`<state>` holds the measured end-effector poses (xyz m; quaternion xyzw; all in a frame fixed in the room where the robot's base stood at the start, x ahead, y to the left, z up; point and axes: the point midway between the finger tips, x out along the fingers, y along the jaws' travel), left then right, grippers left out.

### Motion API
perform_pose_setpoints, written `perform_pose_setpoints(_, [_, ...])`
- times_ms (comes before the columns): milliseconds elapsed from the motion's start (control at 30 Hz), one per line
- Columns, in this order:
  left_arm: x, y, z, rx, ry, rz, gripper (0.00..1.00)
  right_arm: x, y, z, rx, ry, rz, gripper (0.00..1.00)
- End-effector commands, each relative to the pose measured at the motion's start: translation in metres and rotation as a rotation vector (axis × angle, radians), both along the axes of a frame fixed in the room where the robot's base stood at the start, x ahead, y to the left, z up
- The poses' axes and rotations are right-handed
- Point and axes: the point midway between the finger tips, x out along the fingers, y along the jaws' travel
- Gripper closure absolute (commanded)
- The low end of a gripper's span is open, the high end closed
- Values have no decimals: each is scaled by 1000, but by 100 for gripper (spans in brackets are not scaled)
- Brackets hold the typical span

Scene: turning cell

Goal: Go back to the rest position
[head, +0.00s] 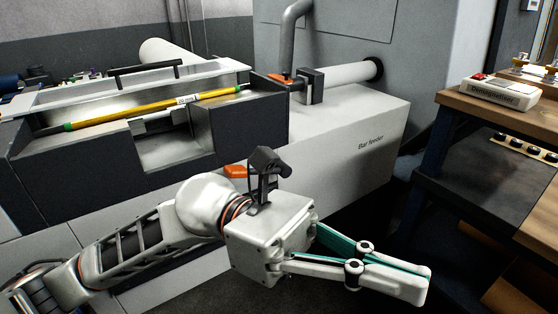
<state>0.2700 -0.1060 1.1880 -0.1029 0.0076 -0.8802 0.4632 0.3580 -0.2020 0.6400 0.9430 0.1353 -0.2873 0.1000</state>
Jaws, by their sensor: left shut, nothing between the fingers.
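My left gripper (422,280) is in the lower middle of the head view, with its arm coming in from the left. Its two fingers are together and hold nothing. It hangs in front of the bar feeder (345,125), clear of its front face. My right gripper does not show.
A yellow bar with green ends (150,110) lies in the feeder's open trough. A black handle (145,69) stands on the raised lid. At right is a wooden-topped bench (470,105) with a white device (502,94) on it. The dark floor below the gripper looks clear.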

Motion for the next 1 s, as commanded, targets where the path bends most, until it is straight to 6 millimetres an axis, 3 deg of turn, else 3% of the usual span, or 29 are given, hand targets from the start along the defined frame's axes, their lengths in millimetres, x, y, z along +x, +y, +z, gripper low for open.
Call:
perform_pose_setpoints(100, [38, 2, 14, -69, 309, 83, 100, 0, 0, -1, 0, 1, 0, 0])
perform_pose_setpoints(233, [90, 15, 14, -136, 646, 165, 100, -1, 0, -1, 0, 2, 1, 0])
perform_pose_setpoints(367, [147, 37, -10, -205, 990, 243, 100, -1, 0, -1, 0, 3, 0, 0])
perform_pose_setpoints(467, [187, 60, -44, -260, 1258, 297, 100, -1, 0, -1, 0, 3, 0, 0])
perform_pose_setpoints(600, [232, 99, -116, -348, 1634, 372, 100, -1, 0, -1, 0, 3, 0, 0])
perform_pose_setpoints(733, [251, 138, -195, -437, 1953, 434, 100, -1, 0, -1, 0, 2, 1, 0])
perform_pose_setpoints(867, [249, 176, -277, -532, 2240, 492, 100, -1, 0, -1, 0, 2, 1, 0])
perform_pose_setpoints(1000, [226, 216, -363, -646, 2517, 553, 100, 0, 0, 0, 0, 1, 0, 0])
